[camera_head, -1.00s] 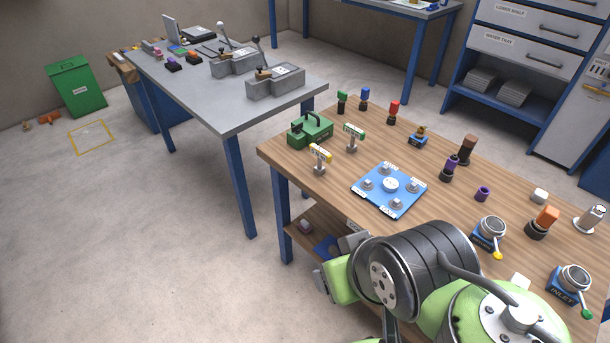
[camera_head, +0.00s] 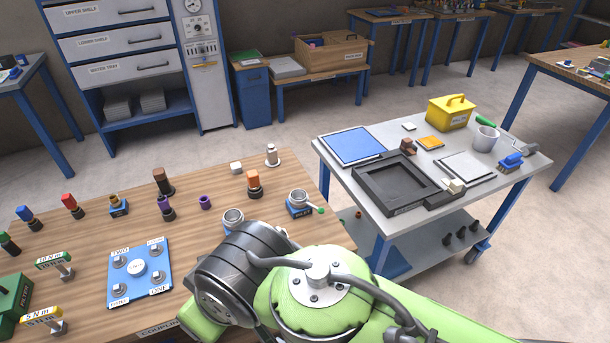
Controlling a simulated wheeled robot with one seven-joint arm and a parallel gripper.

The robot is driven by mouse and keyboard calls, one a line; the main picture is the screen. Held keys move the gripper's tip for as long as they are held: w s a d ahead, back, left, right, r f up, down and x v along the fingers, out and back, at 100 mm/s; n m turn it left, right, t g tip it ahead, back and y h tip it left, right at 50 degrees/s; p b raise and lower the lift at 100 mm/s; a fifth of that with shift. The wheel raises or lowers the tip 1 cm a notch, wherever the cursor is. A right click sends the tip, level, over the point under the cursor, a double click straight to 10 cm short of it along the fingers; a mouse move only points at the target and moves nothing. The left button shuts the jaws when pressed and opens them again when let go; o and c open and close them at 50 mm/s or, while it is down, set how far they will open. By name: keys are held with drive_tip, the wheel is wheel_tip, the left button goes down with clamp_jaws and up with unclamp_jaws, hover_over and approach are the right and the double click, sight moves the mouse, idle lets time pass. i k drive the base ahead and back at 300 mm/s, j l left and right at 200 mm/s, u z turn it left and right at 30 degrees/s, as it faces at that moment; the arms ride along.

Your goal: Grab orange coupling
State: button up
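An orange coupling (camera_head: 253,179) stands upright on a dark base near the back right of the wooden table (camera_head: 110,199). A small silver fitting stands behind it and a valve with a blue base is to its right. My arm reaches in from the bottom right, over the front right of the table. My gripper is not visible; it is hidden behind the arm or outside the picture, so I cannot see whether it holds anything.
A blue plate (camera_head: 138,270) with labelled knobs lies at the table's front middle. Purple couplings (camera_head: 165,208), a brown one (camera_head: 163,181) and a red one (camera_head: 71,206) stand nearby. A grey cart (camera_head: 330,160) with trays stands to the right, across a narrow gap.

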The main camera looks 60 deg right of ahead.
sight(253, 177)
drive_tip(key=z, duration=1.4)
drive_tip(key=j+u, duration=0.3)
drive_tip(key=i+j+u, duration=0.1)
drive_tip(key=j+u, duration=0.25)
drive_tip(key=i+l+u, duration=0.15)
drive_tip(key=i+l, duration=0.2)
